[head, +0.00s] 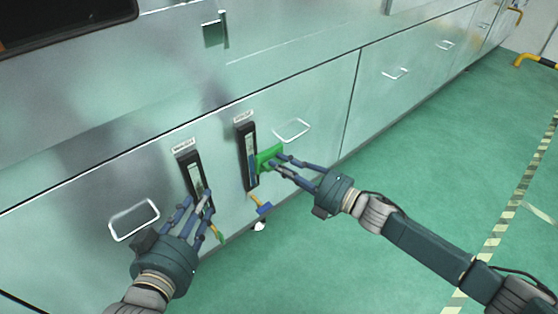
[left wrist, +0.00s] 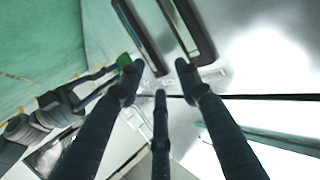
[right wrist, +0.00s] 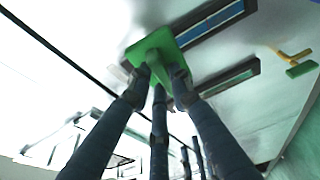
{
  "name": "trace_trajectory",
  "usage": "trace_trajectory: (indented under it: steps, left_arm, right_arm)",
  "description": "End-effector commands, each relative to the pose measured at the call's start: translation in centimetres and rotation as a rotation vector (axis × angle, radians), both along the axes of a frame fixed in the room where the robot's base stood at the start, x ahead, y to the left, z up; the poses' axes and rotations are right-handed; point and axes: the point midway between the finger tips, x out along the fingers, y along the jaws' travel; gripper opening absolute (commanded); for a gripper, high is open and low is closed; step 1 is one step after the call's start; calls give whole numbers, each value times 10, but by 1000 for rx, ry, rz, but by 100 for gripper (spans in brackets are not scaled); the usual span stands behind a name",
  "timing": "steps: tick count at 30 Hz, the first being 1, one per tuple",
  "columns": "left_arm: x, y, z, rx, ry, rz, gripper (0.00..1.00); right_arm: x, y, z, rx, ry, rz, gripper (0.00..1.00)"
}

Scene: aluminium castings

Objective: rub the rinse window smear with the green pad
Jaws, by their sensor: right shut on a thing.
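The green pad (head: 268,157) is held at the right edge of the right-hand sight window (head: 247,155), a dark upright frame with blue low in its glass. My right gripper (head: 277,161) is shut on the pad, which also shows in the right wrist view (right wrist: 150,50), overlapping the window's end. I cannot tell whether the pad touches the glass. A second sight window (head: 190,170) stands to the left. My left gripper (head: 198,203) has its fingers spread and empty in front of that window's lower part. The window labels are too small to read surely. I cannot make out a smear.
A panel handle (head: 292,130) is right of the windows. Green floor (head: 420,170) is open at right.

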Motion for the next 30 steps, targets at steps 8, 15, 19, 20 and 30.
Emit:
trace_trajectory:
  steps: [8,15,19,20,30]
  left_arm:
    - [-7,4,-17,18,77,5,34]
    - [-7,4,-17,19,78,6,34]
    - [-8,5,-19,21,89,6,34]
    - [-9,5,-20,23,96,7,34]
    - [-27,14,-51,57,241,16,34]
  right_arm:
    - [-8,-5,0,-1,-1,1,0]
    - [-8,-5,0,-1,-1,1,0]
    - [-10,-7,0,-1,1,0,0]
    - [-11,-8,0,-1,1,0,0]
    - [-26,-19,1,0,1,1,0]
